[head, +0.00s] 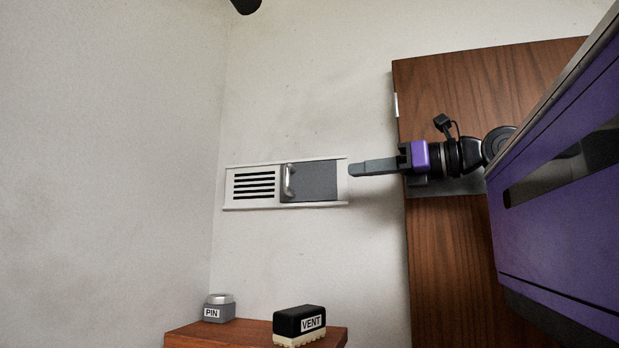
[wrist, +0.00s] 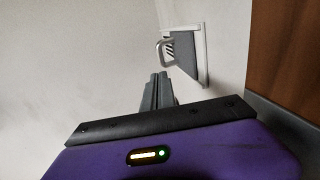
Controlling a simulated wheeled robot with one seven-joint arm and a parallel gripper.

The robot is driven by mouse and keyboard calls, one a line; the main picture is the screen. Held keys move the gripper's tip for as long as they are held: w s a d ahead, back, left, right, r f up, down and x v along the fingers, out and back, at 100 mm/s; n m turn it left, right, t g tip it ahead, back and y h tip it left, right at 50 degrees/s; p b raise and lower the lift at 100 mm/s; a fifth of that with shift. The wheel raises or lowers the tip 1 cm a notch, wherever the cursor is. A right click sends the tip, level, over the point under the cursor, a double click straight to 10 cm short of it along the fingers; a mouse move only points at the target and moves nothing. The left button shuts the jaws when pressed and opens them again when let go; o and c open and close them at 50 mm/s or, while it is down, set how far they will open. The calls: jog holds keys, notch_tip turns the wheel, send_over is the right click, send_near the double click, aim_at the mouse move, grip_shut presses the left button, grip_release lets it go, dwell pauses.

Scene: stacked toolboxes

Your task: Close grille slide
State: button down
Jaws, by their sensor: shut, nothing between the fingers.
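The grille (head: 255,186) is set in a white frame (head: 240,207) on the wall, with its dark slots showing on the left side. The grey slide panel (head: 318,182) covers the right part of the frame, and its silver handle (head: 290,183) stands at the panel's left edge. My gripper (head: 352,169) is shut and empty, just right of the frame's right end, pointing left. In the wrist view the shut fingers (wrist: 158,88) are in front of the slide panel (wrist: 183,54), with the handle (wrist: 161,49) beyond them. No contact with the handle shows.
A brown wooden door or panel (head: 450,85) is behind my arm at right. Below, a wooden surface (head: 190,337) holds a grey block marked PIN (head: 219,309) and a black block marked VENT (head: 293,321). The wall around the grille is bare.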

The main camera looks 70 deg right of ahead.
jog(key=p, duration=0.5)
send_near(301, 177)
jog(key=w+a+f, duration=0.1)
jog(key=w+a, duration=0.3)
jog(key=w, duration=0.3)
jog(key=shift+w+d+f+p, duration=0.1)
jog(key=shift+w+f+p, duration=0.05)
jog(key=shift+w+p, duration=0.2)
